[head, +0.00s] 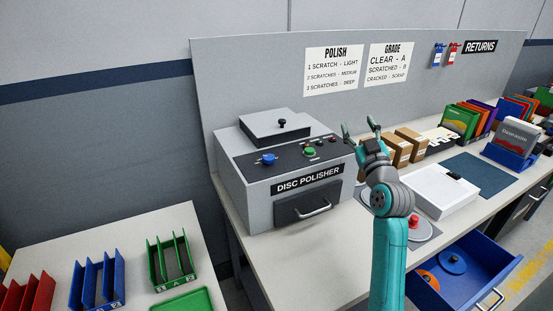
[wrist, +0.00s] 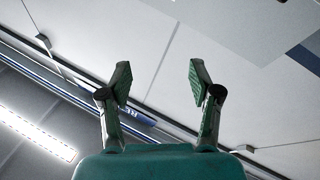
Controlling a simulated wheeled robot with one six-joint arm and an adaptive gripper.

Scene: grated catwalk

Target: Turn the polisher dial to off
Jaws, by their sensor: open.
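The grey disc polisher (head: 275,190) stands on the bench at the left end, with a dark sloped control panel on top. A blue knob (head: 267,158) sits on the panel's left part and a green knob (head: 309,152) near its middle. Which knob is the dial, and the markings around them, are too small to read. My gripper (head: 359,127) points upward to the right of the polisher, apart from it. Its two fingers are open and empty. In the wrist view my gripper (wrist: 160,78) shows against wall and ceiling, with no knob in sight.
Brown boxes (head: 408,144) and a white case (head: 440,188) stand on the bench to the right. A blue drawer (head: 470,277) is pulled out at the front. Green (head: 171,260) and blue (head: 97,284) racks stand on the left table.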

